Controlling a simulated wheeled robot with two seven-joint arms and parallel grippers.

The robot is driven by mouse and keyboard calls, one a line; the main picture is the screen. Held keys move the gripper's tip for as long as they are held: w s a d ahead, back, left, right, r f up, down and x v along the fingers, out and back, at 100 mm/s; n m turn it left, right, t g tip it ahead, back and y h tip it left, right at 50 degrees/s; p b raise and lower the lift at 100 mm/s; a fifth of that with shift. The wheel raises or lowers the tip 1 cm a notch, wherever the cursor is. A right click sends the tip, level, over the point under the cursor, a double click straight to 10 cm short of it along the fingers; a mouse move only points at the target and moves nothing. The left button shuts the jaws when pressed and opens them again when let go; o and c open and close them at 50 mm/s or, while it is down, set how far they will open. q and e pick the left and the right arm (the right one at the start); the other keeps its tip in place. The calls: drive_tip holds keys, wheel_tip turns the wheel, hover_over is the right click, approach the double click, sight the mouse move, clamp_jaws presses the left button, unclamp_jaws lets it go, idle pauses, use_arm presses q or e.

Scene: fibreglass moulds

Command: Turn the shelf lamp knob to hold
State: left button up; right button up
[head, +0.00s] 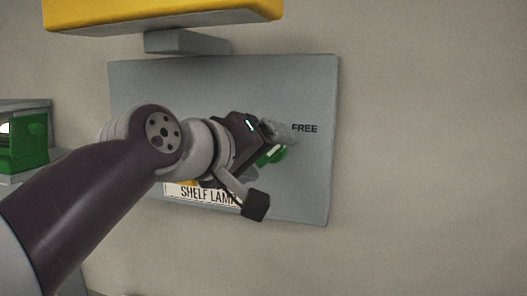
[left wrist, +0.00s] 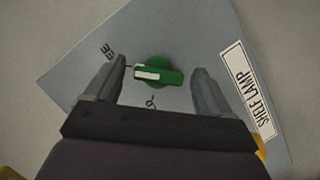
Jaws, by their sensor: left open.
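The green knob (head: 272,156) sits on a grey wall panel (head: 290,80) and is partly hidden by my left gripper (head: 277,138) in the head view. In the left wrist view the knob (left wrist: 172,76) shows whole, with a white mark on its left end, towards the partly hidden FREE lettering (left wrist: 108,51). My left gripper (left wrist: 160,68) is open, one finger on each side of the knob, with a gap on both sides. A SHELF LAMP label (head: 195,193) is low on the panel. The hold marking cannot be made out. My right gripper is not in view.
A yellow body (head: 165,12) with a grey block (head: 185,42) under it juts out above the panel. A green object (head: 28,148) stands at the far left. The wall right of the panel is bare.

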use_arm(q)
drive_tip(key=shift+w+d, duration=0.1)
drive_tip(key=shift+d, duration=0.05)
drive_tip(key=c, duration=1.1)
drive_tip(key=shift+o, duration=0.2)
drive_tip(key=shift+f+n+h+b, duration=0.25)
drive_tip(key=shift+n+h+b, duration=0.05)
drive_tip(key=shift+b, duration=0.3)
drive_tip(key=n+h+b, duration=0.1)
drive_tip(key=n+b, duration=0.1)
drive_tip(key=b, duration=0.1)
drive_tip(key=shift+f, duration=0.15)
drive_tip(key=n+h+b, duration=0.1)
drive_tip(key=n+b, duration=0.1)
drive_tip(key=n+t+h+b, duration=0.1)
drive_tip(key=n+b, duration=0.1)
drive_tip(key=n, duration=0.1)
drive_tip(key=shift+t+b, duration=0.3)
drive_tip(key=shift+b, duration=0.1)
drive_tip(key=n+b, duration=0.1)
drive_tip(key=n, duration=0.1)
drive_tip(key=n+t+b, duration=0.1)
drive_tip(key=n, duration=0.1)
drive_tip(key=shift+n+t+h+b, duration=0.3)
drive_tip(key=shift+b, duration=0.05)
drive_tip(key=shift+n+t+b, duration=0.7)
drive_tip(key=shift+n+t, duration=0.2)
drive_tip(key=shift+n, duration=1.7)
drive_tip(key=o, duration=1.1)
drive_tip(key=shift+c, duration=0.2)
